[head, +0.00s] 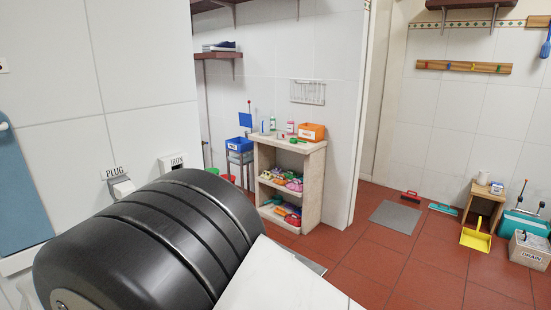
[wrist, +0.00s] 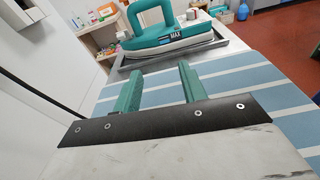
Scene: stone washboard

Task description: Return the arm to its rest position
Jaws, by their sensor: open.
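My gripper (wrist: 159,72) shows in the wrist view with its two green fingers apart and nothing between them. The fingers point over a blue-and-white striped ironing board (wrist: 235,85). Beyond the fingertips, a teal and white iron (wrist: 172,36) marked MAX sits upright on a grey metal tray (wrist: 228,47); a gap shows between it and the fingers. In the head view my dark arm link fills the lower left, and the gripper is not visible there.
In the head view, a wall switch labelled PLUG (head: 122,188) and one labelled IRON (head: 172,162) are close to my arm. A loaded shelf unit (head: 313,190) stands beyond. A yellow dustpan (head: 476,236) and a box (head: 530,250) are at right. The red floor (head: 390,262) is mostly clear.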

